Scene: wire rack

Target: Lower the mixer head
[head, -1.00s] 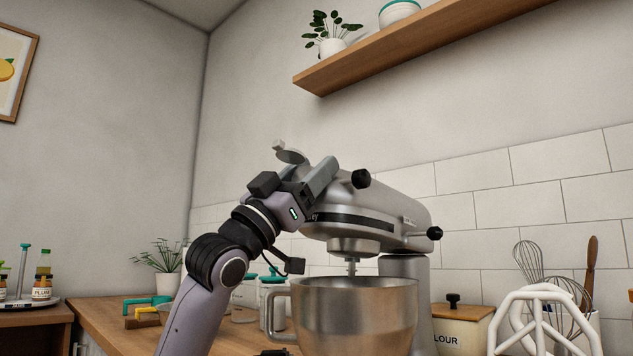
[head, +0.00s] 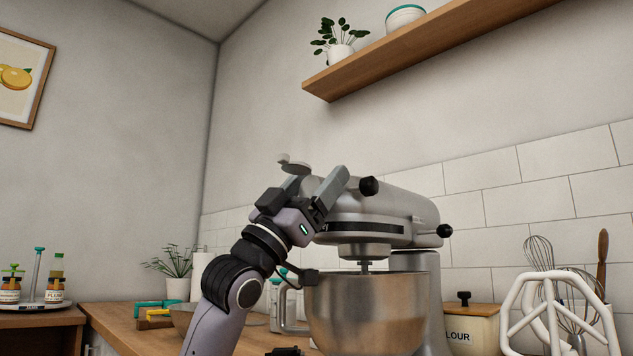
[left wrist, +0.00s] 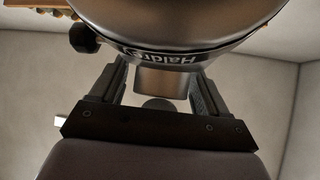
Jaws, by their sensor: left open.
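The silver stand mixer's head (head: 400,205) is tilted up a little at its front, over the steel bowl (head: 370,310). A short shaft shows between the head's underside and the bowl rim. Black knobs (head: 369,186) are on the head's side. My left gripper (head: 320,178) is open at the head's front left end, its fingers spread at that end. In the left wrist view, the head (left wrist: 180,20) with its lettered band lies just beyond the open fingers (left wrist: 160,78); contact cannot be told.
A flour box (head: 472,325), whisks (head: 540,255) and a white tubular frame (head: 562,312) stand to the right. A plant (head: 173,268) and jars are on the wooden counter (head: 110,325) at left. A wooden shelf (head: 430,50) hangs above.

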